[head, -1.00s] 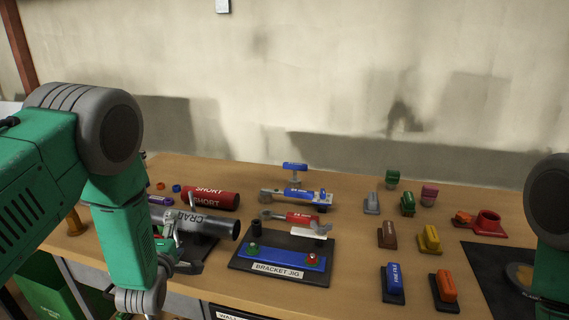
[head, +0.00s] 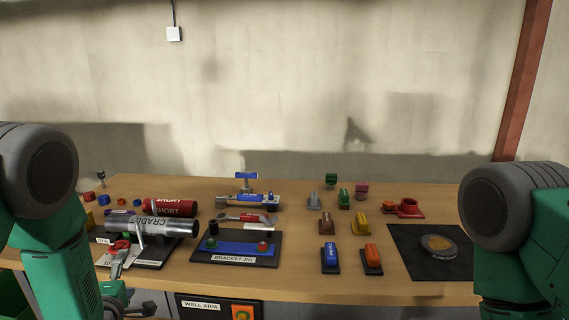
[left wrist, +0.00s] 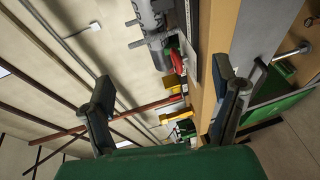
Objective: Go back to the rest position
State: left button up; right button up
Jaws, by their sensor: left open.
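My left gripper (left wrist: 165,92) is open in the left wrist view, with its two dark fingers spread wide and nothing between them. In the head view, part of the left gripper (head: 128,302) shows low at the left, in front of the bench's front edge. My right arm stands at the right edge of the head view, and its gripper is out of the picture.
The wooden bench (head: 300,290) carries a grey pipe (head: 165,228) on a cradle, a red pipe (head: 170,208), a bracket jig (head: 235,248), several coloured blocks and a black mat (head: 412,262). A wall (head: 300,80) stands behind.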

pick_arm(q)
jog(key=s+d+f+m+g+h+b, duration=0.1)
jog(key=s+d+f+m+g+b, duration=0.2)
jog(key=s+f+m, duration=0.5)
jog(key=s+d+f+m+g+h+b, duration=0.1)
jog(key=s+d+f+m+g+b, duration=0.3)
jog(key=s+f, duration=0.75)
jog(key=s+d+f+m+g, duration=0.1)
jog(key=s+f+m+g, duration=0.2)
jog(key=s, duration=0.7)
jog(key=s+d+f+m+g+h, duration=0.1)
jog(key=s+f+m+g, duration=0.1)
jog(key=s+m+g, duration=0.3)
jog(key=s, duration=0.4)
jog(key=shift+s+d+f+h+b, duration=0.3)
jog(key=shift+s+d+f+b, duration=0.05)
jog(key=shift+d+f, duration=0.05)
jog(key=shift+w, duration=0.15)
